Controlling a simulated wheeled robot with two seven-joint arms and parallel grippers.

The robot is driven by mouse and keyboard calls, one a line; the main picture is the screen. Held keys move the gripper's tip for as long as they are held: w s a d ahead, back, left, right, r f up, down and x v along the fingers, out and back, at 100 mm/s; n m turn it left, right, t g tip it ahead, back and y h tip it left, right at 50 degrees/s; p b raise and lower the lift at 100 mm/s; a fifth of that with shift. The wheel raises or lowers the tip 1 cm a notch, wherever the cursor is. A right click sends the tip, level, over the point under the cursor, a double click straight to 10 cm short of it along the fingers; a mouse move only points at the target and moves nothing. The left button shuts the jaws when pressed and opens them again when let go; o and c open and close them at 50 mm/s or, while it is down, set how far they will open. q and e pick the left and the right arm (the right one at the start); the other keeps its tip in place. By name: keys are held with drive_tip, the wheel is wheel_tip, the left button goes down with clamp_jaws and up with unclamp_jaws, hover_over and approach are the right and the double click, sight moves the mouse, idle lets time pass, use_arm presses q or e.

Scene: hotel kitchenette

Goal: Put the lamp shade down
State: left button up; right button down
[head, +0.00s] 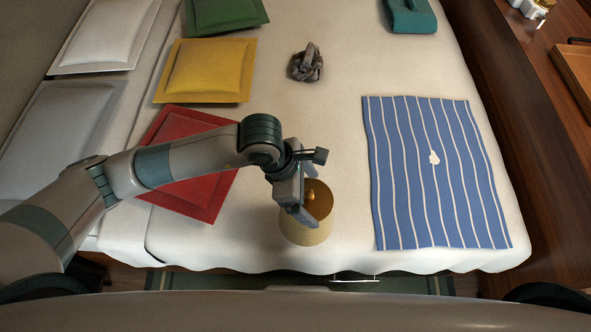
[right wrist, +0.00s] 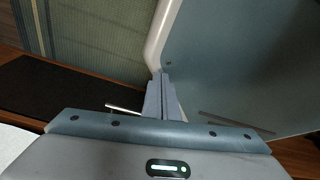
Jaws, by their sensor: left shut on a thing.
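The lamp shade (head: 306,232) is a beige-yellow, open-topped drum near the front edge of the bed in the head view. It looks upright, with a golden fitting visible inside. My left gripper (head: 307,198) is shut on the shade, at its upper rim on the left side. I cannot tell whether the shade's bottom touches the bed (head: 255,225) or hangs just above it. My right gripper (right wrist: 162,98) shows in the right wrist view, its fingers together with nothing visible between them, away from the shade.
A blue striped cloth (head: 395,170) with a small white patch lies right of the shade. A red cushion (head: 205,195) lies under my left arm. Yellow (head: 205,70) and green (head: 225,12) cushions, a grey crumpled item (head: 307,64) and a teal object (head: 408,16) lie farther back.

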sight(306, 187)
use_arm(q)
drive_tip(key=w, duration=0.1)
drive_tip(key=w+a+f, duration=0.1)
drive_tip(key=w+p, duration=0.1)
drive_tip(key=shift+w+a+f, duration=0.15)
drive_tip(key=shift+f, duration=0.2)
drive_tip(key=w+a+f+p, duration=0.1)
drive_tip(key=w+f, duration=0.2)
drive_tip(key=w, duration=0.1)
drive_tip(key=shift+w+a+f, duration=0.2)
drive_tip(key=shift+w+a, duration=0.15)
use_arm(e)
drive_tip(key=shift+g, duration=0.7)
drive_tip(key=s, duration=0.1)
drive_tip(key=s+d+r, duration=0.1)
drive_tip(key=s, duration=0.1)
drive_tip(key=s+d, duration=0.1)
drive_tip(key=s, duration=0.1)
drive_tip(key=shift+s+r, duration=0.15)
drive_tip(key=shift+r, duration=0.05)
use_arm(q)
wheel_tip(306, 187, down, 4)
drive_tip(key=shift+p, duration=0.85)
use_arm(e)
drive_tip(key=shift+r, duration=0.8)
use_arm(q)
drive_tip(key=shift+f, duration=0.1)
use_arm(e)
drive_tip(key=shift+f, duration=0.1)
